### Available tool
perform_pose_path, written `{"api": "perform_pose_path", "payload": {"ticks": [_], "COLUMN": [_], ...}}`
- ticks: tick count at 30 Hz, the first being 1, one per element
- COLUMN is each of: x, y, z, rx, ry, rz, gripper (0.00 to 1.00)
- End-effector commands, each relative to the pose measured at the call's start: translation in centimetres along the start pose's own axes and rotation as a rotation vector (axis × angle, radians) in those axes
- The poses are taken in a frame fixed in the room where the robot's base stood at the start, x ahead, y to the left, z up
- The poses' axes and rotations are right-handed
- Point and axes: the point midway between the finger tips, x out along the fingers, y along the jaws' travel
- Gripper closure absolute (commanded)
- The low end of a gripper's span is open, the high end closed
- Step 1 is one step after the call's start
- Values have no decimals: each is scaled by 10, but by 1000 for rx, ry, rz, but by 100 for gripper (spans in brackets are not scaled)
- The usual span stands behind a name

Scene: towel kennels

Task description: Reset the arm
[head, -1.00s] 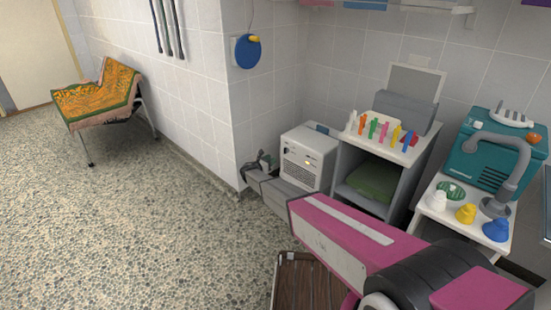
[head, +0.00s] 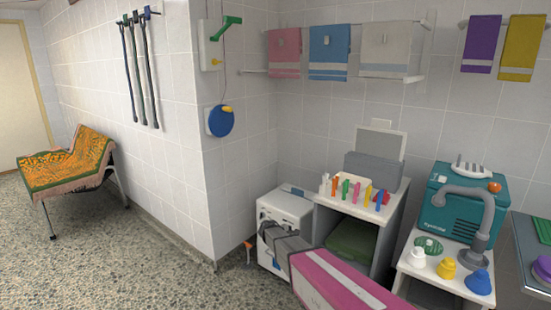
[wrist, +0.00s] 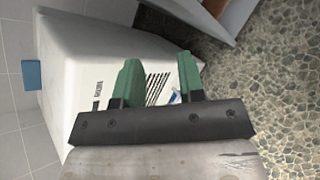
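My gripper (wrist: 160,72) shows in the wrist view with its two green fingers apart and nothing between them. In the head view my pink arm reaches in from the bottom right, its grey end in front of a white box-shaped unit (head: 285,205) on the floor by the wall corner. The same white unit fills much of the wrist view (wrist: 75,70), behind the fingers. I cannot tell how far the fingers are from it.
A grey shelf unit (head: 317,228) with colored clips on top and a green folded cloth inside stands beside the white unit. A teal machine (head: 452,200) stands further right. Towels hang on the wall. A chair with an orange towel (head: 65,168) is at left; the floor before it is clear.

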Motion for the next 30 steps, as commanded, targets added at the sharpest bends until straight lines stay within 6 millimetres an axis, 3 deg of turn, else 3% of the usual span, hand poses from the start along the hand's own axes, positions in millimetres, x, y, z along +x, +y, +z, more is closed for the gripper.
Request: {"api": "perform_pose_path", "payload": {"ticks": [1,6,12,15,21,30], "x": [0,-3,-31,-48,-72,-76], "y": [-25,-87,-154,-178,-200,-202], "z": [38,112,183,208,232,233], "rx": [96,444,844,1011,1206,1241], "ry": [29,123,195,215,233,236], "rz": [-74,-338,-655,-795,-970,-1004], "gripper": [64,64,64,64,64,64]}}
